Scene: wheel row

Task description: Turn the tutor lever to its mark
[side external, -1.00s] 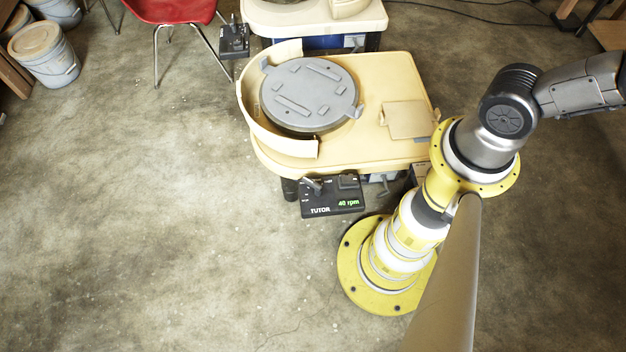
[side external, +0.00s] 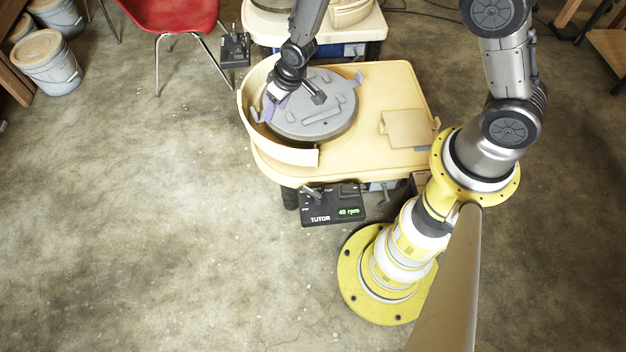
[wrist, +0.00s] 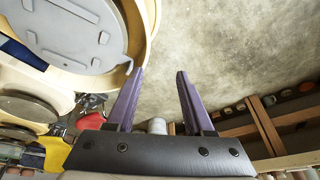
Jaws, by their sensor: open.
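The tutor lever (side external: 313,191) is a small grey handle on a black box marked TUTOR (side external: 331,207), at the front of the nearer cream wheel table. The box's green display reads 40 rpm. Some marks are near the lever, but too small to read surely. My gripper (side external: 271,110), with purple fingers, is above the left part of the grey wheel head, beyond the lever and apart from it. In the wrist view the two fingers of my gripper (wrist: 160,75) are spread with nothing between them. The lever does not show there.
The grey wheel head (side external: 325,118) sits inside a curved cream splash guard (side external: 285,151). A second wheel, another control box (side external: 235,50) and a red chair (side external: 172,12) stand behind.

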